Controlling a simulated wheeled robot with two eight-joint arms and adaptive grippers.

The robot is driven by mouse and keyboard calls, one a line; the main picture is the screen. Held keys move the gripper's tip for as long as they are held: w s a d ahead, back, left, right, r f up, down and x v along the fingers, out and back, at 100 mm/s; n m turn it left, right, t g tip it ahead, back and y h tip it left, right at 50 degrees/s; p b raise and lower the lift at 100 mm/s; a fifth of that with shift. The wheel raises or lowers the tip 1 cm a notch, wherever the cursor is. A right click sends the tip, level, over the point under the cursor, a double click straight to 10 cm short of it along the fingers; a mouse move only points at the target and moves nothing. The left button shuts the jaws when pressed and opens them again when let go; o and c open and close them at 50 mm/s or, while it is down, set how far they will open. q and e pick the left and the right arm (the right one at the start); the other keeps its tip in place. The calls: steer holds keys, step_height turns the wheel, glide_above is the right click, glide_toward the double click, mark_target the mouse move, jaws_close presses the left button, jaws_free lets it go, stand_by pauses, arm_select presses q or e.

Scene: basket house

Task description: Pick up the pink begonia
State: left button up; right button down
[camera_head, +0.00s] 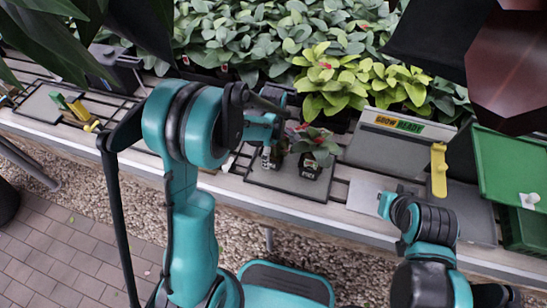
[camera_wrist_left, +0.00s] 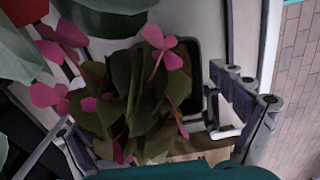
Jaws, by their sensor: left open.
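The pink begonia (camera_wrist_left: 145,95) fills the middle of the left wrist view, with pink petals and dark green leaves in a dark pot. My left gripper (camera_wrist_left: 155,128) is open, with one finger on either side of the plant. I cannot tell whether the fingers touch the pot. In the head view my left gripper (camera_head: 268,150) is low over the grey tray, beside small potted plants, and partly hides what is there. A small leafy plant (camera_head: 316,147) in a labelled black pot stands just to its right.
The tray (camera_head: 290,186) lies on a slatted bench (camera_head: 240,191). Dense leafy plants (camera_head: 250,35) line the back. A "Grow Ready" sign (camera_head: 400,126), a yellow-handled tool (camera_head: 439,170) and a green crate (camera_head: 510,165) are at right. The bench's front edge faces me.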

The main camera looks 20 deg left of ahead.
mark_target(274, 152)
arm_select(q)
step_height(274, 152, down, 3)
steer(key=shift+d+f+b, duration=0.1)
steer(key=shift+b, duration=0.35)
steer(key=shift+c, duration=0.6)
steer(key=c, duration=1.4)
steer(key=shift+r, duration=0.3)
